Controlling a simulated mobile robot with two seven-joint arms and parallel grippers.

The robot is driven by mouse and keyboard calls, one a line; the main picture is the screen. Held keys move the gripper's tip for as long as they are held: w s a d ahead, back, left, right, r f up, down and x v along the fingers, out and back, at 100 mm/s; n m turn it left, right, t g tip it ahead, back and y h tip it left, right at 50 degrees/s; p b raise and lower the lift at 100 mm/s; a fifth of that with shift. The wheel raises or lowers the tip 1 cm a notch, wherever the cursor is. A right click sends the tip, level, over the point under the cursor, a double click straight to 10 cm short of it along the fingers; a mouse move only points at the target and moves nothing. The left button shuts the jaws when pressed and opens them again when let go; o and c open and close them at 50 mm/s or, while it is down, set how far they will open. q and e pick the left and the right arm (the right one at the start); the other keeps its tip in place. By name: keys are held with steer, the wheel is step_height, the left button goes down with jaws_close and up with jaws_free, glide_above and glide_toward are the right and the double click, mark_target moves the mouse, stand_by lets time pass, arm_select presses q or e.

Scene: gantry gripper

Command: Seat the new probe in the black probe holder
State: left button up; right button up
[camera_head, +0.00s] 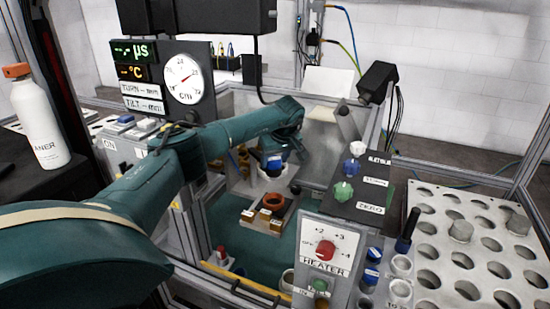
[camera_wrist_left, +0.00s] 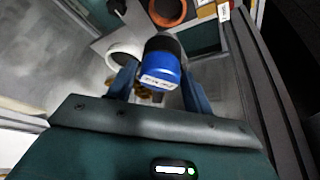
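My left gripper (camera_head: 272,160) reaches from the left over the wooden block inside the enclosure. In the left wrist view, its blue fingers (camera_wrist_left: 160,88) stand on both sides of a blue probe (camera_wrist_left: 160,72) with a black end and a white label, and appear closed on it. The probe's lower end is hidden. In the head view the probe (camera_head: 271,148) is small and partly covered by the gripper. A white ring (camera_wrist_left: 124,52) lies just beside the probe in the wrist view. I cannot tell for sure which thing is the black probe holder. My right gripper is not in view.
A wooden block with an orange ring (camera_head: 273,201) stands on the green floor; the ring (camera_wrist_left: 168,11) also shows in the wrist view. A heater panel (camera_head: 328,246), a dark knob panel (camera_head: 361,185) and a perforated metal rack (camera_head: 480,250) stand to the right.

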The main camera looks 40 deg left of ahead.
arm_select(q)
steer(key=o, duration=0.3)
steer(key=shift+o, duration=0.2)
steer(key=b+v, duration=0.1)
steer(key=v, duration=1.2)
steer(key=shift+s+d, duration=0.1)
